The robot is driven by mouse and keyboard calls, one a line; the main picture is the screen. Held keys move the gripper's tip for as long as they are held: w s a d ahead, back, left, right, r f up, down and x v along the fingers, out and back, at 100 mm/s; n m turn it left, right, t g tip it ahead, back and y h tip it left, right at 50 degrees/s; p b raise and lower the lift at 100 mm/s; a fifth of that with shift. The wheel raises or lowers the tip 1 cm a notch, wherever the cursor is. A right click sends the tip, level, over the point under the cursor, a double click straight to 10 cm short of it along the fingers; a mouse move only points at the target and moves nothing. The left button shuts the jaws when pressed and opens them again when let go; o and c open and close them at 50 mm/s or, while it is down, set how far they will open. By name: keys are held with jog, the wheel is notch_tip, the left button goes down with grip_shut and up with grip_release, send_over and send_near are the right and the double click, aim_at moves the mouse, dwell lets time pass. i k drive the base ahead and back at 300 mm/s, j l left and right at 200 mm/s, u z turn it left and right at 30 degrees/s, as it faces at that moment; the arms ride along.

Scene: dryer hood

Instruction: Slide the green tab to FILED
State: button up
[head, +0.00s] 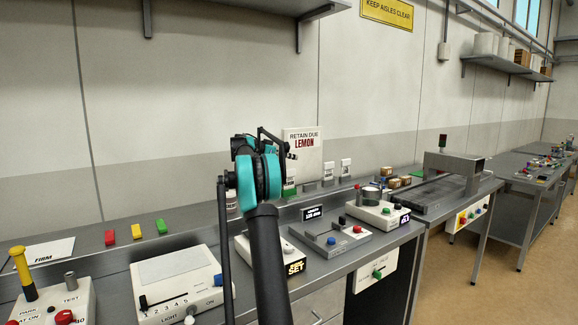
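I cannot tell which green piece is the task's tab, and no FILED label is legible.
A grey machine (455,168) stands at the right. My arm hides part of the bench.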

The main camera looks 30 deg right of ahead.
aim_at(377, 275)
jog(key=k, duration=1)
